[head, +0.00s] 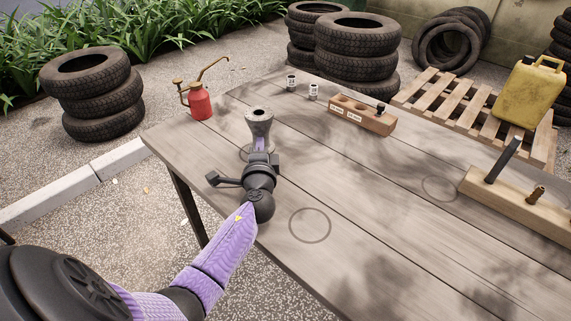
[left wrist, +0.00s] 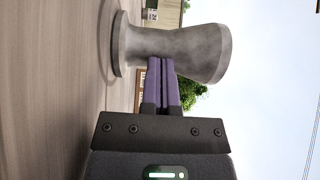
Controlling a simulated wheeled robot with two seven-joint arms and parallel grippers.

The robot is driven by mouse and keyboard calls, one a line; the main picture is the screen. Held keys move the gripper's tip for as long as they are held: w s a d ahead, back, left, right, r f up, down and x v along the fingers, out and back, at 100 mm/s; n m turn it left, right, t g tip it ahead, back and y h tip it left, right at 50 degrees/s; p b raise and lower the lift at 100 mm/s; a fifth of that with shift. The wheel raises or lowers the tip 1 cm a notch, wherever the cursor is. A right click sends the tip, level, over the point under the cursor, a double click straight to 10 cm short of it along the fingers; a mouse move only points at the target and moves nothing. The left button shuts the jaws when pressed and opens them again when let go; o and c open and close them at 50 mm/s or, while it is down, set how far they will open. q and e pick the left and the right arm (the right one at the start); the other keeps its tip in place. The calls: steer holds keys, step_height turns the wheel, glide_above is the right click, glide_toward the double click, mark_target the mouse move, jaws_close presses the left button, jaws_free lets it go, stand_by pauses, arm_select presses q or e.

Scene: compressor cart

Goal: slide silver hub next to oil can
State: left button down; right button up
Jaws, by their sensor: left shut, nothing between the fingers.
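The silver hub (head: 260,124) stands upright on the wooden table, with a flared top and narrower waist. It also shows in the left wrist view (left wrist: 170,48), right in front of the fingers. The red oil can (head: 200,104) with a thin bent spout stands near the table's far left edge, to the left of the hub and apart from it. My left gripper (head: 259,146) is shut and empty, its purple fingertips (left wrist: 162,62) at the near side of the hub, seemingly touching it. The hub's base is partly hidden in the head view. My right gripper is not in view.
Two small labelled sockets (head: 302,86) and a wooden block (head: 361,114) stand behind and right of the hub. Another block with upright tools (head: 520,200) is at the right. Ring marks (head: 310,225) lie on the table. The surface between hub and oil can is clear.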

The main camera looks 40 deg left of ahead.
mark_target(239, 146)
arm_select(q)
steer(key=a, duration=0.2)
steer(key=a+b, duration=0.1)
steer(key=a, duration=0.2)
steer(key=a+b, duration=0.1)
steer(key=a, duration=0.2)
steer(key=shift+w+f, duration=0.3)
steer(key=shift+w, duration=0.05)
steer(key=shift+d+r, duration=0.3)
